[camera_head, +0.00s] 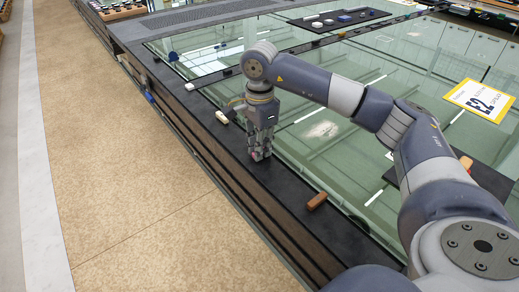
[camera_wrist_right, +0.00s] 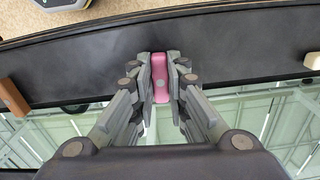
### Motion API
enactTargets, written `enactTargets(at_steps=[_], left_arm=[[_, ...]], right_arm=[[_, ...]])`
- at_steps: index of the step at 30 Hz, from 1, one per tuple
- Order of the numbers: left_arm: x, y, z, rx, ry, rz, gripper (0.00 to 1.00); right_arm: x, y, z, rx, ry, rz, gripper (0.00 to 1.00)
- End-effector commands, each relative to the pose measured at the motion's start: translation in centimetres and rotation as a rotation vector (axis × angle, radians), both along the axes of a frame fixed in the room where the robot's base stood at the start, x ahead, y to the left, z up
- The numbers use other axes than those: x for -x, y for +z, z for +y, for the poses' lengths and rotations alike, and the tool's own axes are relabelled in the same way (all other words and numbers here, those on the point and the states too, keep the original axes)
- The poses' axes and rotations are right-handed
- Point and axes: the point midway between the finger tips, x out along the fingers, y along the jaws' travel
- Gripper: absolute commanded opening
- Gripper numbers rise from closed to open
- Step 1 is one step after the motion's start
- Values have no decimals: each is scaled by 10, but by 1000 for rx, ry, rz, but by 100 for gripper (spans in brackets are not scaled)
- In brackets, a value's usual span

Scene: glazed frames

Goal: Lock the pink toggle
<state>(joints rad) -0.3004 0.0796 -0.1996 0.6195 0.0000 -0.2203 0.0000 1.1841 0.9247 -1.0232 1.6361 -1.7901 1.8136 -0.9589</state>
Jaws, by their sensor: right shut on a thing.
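The pink toggle (camera_wrist_right: 161,77) lies on the black border of the glazed frame, between the two fingers of my right gripper (camera_wrist_right: 167,85). The fingers are closed on its sides. In the head view my right gripper (camera_head: 261,155) points straight down at the black border, and only a speck of pink shows at its fingertips. My left gripper is not in view.
A brown toggle (camera_head: 317,201) and a cream toggle (camera_head: 222,117) sit on the same border on either side. Glass panes (camera_head: 330,130) lie to the right. A dark tray (camera_head: 340,19) with small items is at the back.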

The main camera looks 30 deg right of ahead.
Motion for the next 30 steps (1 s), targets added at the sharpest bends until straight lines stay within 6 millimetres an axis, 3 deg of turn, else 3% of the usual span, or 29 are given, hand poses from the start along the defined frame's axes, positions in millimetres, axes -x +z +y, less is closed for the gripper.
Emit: enactTargets(at_steps=[23,24,26,30], left_arm=[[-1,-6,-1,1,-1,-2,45],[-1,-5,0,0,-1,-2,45],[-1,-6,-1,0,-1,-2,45],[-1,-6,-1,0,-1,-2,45]], right_arm=[[-2,4,-1,1,101,-10,0],[-2,4,-1,1,100,-10,21],[-1,4,-1,1,100,-9,34],[-1,2,-1,1,101,-6,34]])
